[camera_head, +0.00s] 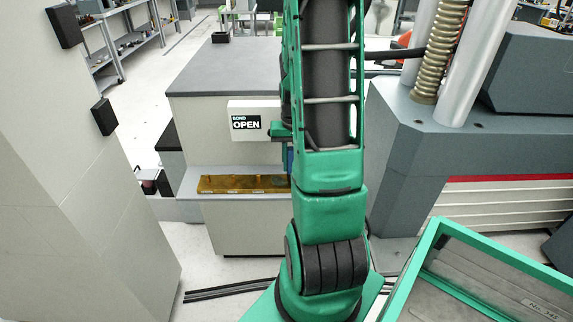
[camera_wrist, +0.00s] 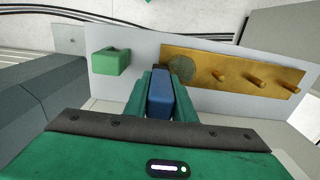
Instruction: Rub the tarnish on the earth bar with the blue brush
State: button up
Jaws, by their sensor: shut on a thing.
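The earth bar (camera_wrist: 232,72) is a brass strip with several studs, lying on a pale ledge. A round dull grey-brown tarnish patch (camera_wrist: 182,68) shows near its left end in the wrist view. The blue brush (camera_wrist: 160,97) is held between the green fingers of my gripper (camera_wrist: 160,88), its far end close to the patch. I cannot tell whether it touches the bar. In the head view the bar (camera_head: 228,185) lies on the cabinet ledge. My arm hides most of the gripper there, and a sliver of the blue brush (camera_head: 290,160) shows.
A green block (camera_wrist: 111,61) stands on the ledge left of the brush. A sign (camera_head: 254,121) reading BOND OPEN is on the cabinet (camera_head: 225,85) above the bar. A grey machine (camera_head: 430,140) stands at the right, and a green-framed case (camera_head: 412,275) is at the lower right.

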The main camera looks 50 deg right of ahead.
jog(key=shift+f, duration=0.45)
jog(key=shift+a, duration=0.1)
jog(key=shift+w+a+r, duration=0.15)
jog(key=shift+w+a, duration=1.7)
jog(key=shift+w, duration=0.3)
jog(key=shift+w+a, duration=0.8)
jog(key=shift+w, duration=0.2)
jog(key=shift+s+a, duration=0.3)
jog(key=shift+s, duration=0.1)
jog(key=shift+s+d, duration=1.3)
jog(key=shift+s, duration=0.25)
jog(key=shift+s+d, duration=1.3)
jog(key=shift+s, duration=0.25)
jog(key=shift+s+a, duration=0.25)
jog(key=shift+a, duration=0.1)
jog(key=shift+w+a+f, duration=0.2)
jog(key=shift+w+a, duration=1.2)
jog(key=shift+w, duration=0.1)
